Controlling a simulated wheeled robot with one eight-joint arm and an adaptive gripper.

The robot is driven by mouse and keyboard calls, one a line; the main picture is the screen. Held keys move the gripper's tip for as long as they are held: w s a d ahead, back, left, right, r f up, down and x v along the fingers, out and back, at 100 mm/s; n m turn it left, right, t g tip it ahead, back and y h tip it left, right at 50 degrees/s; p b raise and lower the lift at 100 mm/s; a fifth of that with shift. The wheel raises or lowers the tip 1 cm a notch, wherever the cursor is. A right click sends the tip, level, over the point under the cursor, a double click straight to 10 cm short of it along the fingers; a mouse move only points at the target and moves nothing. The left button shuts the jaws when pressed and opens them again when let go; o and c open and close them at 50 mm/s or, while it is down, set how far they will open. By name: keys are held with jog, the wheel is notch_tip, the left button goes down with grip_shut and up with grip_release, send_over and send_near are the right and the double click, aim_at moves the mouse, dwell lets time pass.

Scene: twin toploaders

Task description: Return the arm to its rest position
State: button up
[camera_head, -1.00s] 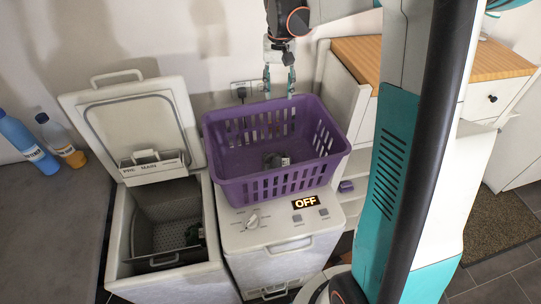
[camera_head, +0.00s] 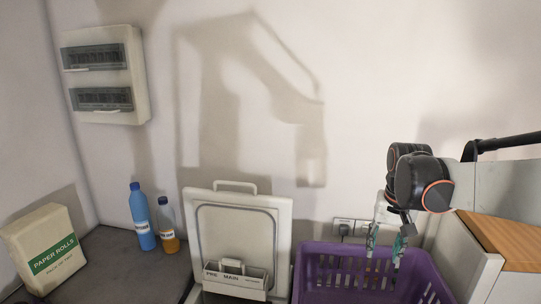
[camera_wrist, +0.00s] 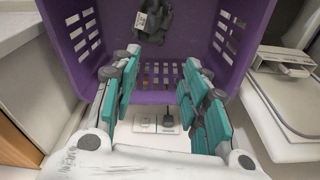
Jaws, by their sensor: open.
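My gripper (camera_head: 386,250) hangs fingers down over the back part of the purple basket (camera_head: 312,262) in the head view. In the wrist view my gripper (camera_wrist: 160,88) is open, its teal fingers well apart with nothing between them. The purple basket (camera_wrist: 85,72) fills the upper part of that view. A dark crumpled item (camera_wrist: 153,20) with a pale tag lies inside it, apart from the fingers. My arm reaches in from the right in the head view.
The open washer lid (camera_head: 237,232) stands upright left of the basket. A blue bottle (camera_head: 142,215), an orange bottle (camera_head: 167,225) and a paper rolls box (camera_head: 45,252) stand on the grey counter. A wooden-topped cabinet (camera_head: 505,238) is at right. A wall socket (camera_head: 345,228) sits behind the basket.

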jog(key=s+a+f+n+t+b, duration=0.2)
jog(key=s+a+f+t+b, duration=0.1)
jog(key=s+f+b, duration=0.4)
jog(key=s+a+f+n+t+b, duration=0.2)
jog(key=s+a+f+b, duration=0.3)
jog(key=s+f+b, duration=0.3)
jog(key=s+f, duration=0.1)
jog(key=s, duration=0.3)
jog(key=shift+s+a+t, duration=0.15)
jog(key=shift+a+t, duration=0.25)
